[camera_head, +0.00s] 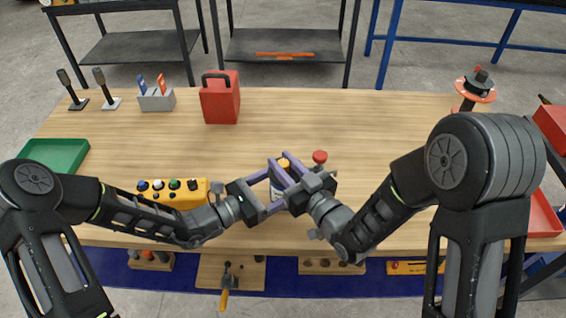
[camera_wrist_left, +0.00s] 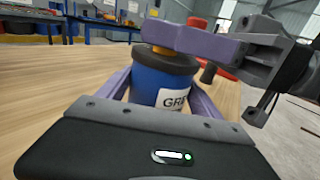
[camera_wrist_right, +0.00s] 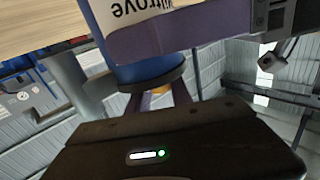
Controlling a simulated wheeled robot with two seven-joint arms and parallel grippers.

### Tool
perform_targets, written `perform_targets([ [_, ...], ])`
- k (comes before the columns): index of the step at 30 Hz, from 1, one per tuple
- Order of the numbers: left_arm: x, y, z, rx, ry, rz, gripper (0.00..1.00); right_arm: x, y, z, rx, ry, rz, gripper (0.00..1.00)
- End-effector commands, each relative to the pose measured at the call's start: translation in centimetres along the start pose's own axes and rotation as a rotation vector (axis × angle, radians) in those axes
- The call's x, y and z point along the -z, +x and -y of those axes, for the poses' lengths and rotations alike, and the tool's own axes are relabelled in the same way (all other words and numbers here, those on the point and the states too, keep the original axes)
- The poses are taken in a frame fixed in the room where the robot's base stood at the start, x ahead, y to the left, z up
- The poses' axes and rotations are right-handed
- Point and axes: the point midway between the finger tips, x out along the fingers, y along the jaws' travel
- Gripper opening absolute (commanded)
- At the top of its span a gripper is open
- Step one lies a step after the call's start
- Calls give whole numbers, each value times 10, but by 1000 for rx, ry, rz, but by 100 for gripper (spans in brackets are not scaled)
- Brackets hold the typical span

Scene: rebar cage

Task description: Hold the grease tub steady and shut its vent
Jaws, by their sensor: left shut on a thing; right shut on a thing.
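The grease tub is blue with a dark lid and a white label (camera_head: 275,193). It stands near the front middle of the table, and its blue body shows in the left wrist view (camera_wrist_left: 147,82). My left gripper (camera_head: 268,190) is shut around the tub's body, one finger on each side. The vent on the lid is a small orange-yellow cap (camera_head: 284,163). My right gripper (camera_head: 288,170) is shut on this vent from above and hides most of it. The vent also shows between the right fingers in the right wrist view (camera_wrist_right: 161,89). Whether the vent is open cannot be seen.
A red-topped knob (camera_head: 320,157) stands close behind and right of the tub. A yellow button box (camera_head: 186,200) sits to the left, a green tray (camera_head: 57,152) farther left. A red case (camera_head: 221,98) and grey holder (camera_head: 157,101) stand at the back. The back middle is clear.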

Motion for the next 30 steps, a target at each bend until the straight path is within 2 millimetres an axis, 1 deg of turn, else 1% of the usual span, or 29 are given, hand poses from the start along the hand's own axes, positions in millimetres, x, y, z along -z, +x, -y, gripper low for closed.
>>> perform_targets([
  [13,0,0,1,1,-3,-1,2,2,1,0,9,-1,-6,0],
  [14,0,0,1,1,-3,-1,2,2,1,0,9,-1,-7,27],
  [15,0,0,1,1,-3,-1,2,2,1,0,9,-1,-6,31],
  [21,0,0,0,0,-3,-1,2,2,0,0,9,-1,-5,47],
  [30,0,0,0,-1,-3,-1,2,2,0,0,8,-1,-4,48],
])
